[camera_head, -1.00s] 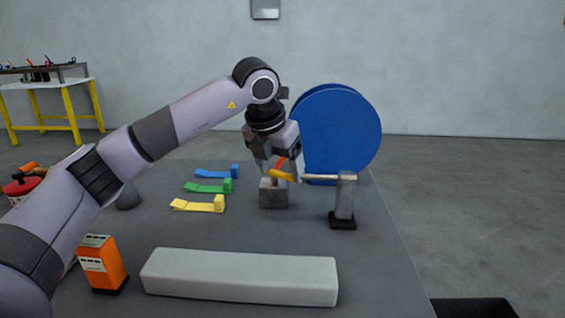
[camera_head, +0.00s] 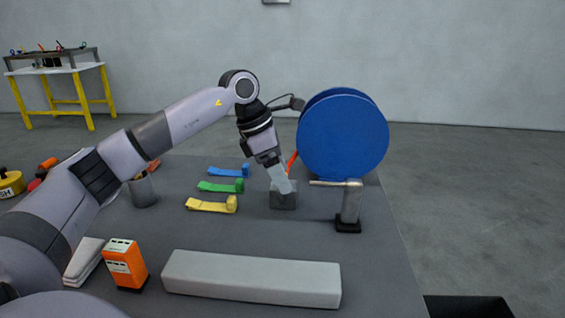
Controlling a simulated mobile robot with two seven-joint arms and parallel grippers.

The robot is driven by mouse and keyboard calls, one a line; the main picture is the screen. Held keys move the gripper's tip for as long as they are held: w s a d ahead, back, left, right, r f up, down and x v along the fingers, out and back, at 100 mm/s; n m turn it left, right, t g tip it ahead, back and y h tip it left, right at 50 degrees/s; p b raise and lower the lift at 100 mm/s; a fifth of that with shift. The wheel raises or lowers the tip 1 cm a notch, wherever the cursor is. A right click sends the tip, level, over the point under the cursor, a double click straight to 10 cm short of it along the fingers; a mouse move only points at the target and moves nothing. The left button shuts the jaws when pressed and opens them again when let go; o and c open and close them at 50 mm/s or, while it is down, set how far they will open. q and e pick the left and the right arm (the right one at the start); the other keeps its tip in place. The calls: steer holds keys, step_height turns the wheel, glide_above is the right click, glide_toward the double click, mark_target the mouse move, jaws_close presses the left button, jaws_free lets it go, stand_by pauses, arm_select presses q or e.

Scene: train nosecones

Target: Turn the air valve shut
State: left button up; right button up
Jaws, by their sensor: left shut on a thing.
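The air valve seems to be the small grey block (camera_head: 284,201) in the middle of the table. A red-orange part, perhaps its handle (camera_head: 292,160), shows above it, just behind my fingers. My left gripper (camera_head: 284,186) points down at the top of the block, tilted with its fingertips to the right. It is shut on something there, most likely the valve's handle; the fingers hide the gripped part. My right gripper is not in view.
A grey post with a pale rod (camera_head: 350,205) stands just right of the block. A large blue disc (camera_head: 343,137) stands behind. Blue, green and yellow straps (camera_head: 212,206) lie left. A long pale bar (camera_head: 252,279) and an orange box (camera_head: 126,264) are in front.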

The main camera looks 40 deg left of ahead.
arm_select(q)
steer(key=shift+a+r+m+g+h+p, duration=0.1)
steer(key=shift+a+m+g+h+p, duration=0.2)
steer(key=shift+m+p, duration=0.55)
steer(key=shift+m, duration=0.25)
steer(key=o, duration=1.1)
steer(key=shift+c, duration=0.2)
steer(key=v, duration=0.7)
steer(key=shift+d, duration=0.1)
